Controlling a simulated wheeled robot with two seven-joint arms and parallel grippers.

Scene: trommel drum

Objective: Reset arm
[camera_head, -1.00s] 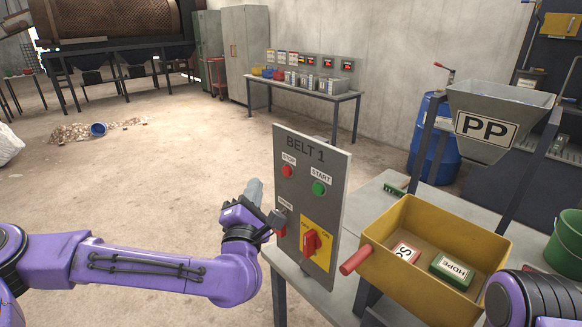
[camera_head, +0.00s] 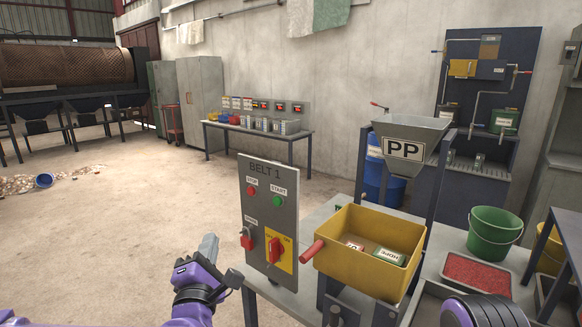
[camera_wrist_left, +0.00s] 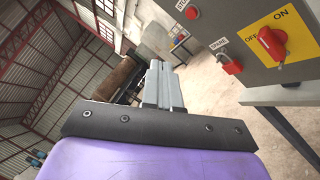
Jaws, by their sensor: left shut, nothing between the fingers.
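My left gripper (camera_head: 208,246) is shut and empty in the head view, left of the BELT 1 control panel (camera_head: 269,178) and apart from it. Its closed grey fingers (camera_wrist_left: 163,88) point away in the left wrist view, with the panel at the upper right. The panel bears a red stop button (camera_head: 250,190), a green start button (camera_head: 278,201), a red padlock (camera_head: 247,240) and a red rotary switch (camera_head: 275,251) on a yellow plate. Part of my right arm (camera_head: 487,311) shows at the bottom right; its gripper is out of view.
A yellow tray (camera_head: 340,268) with a red handle holds labelled blocks beside the panel. A PP hopper (camera_head: 411,131) stands behind it. A green bucket (camera_head: 494,231) and a tray of red granules (camera_head: 477,273) are at right.

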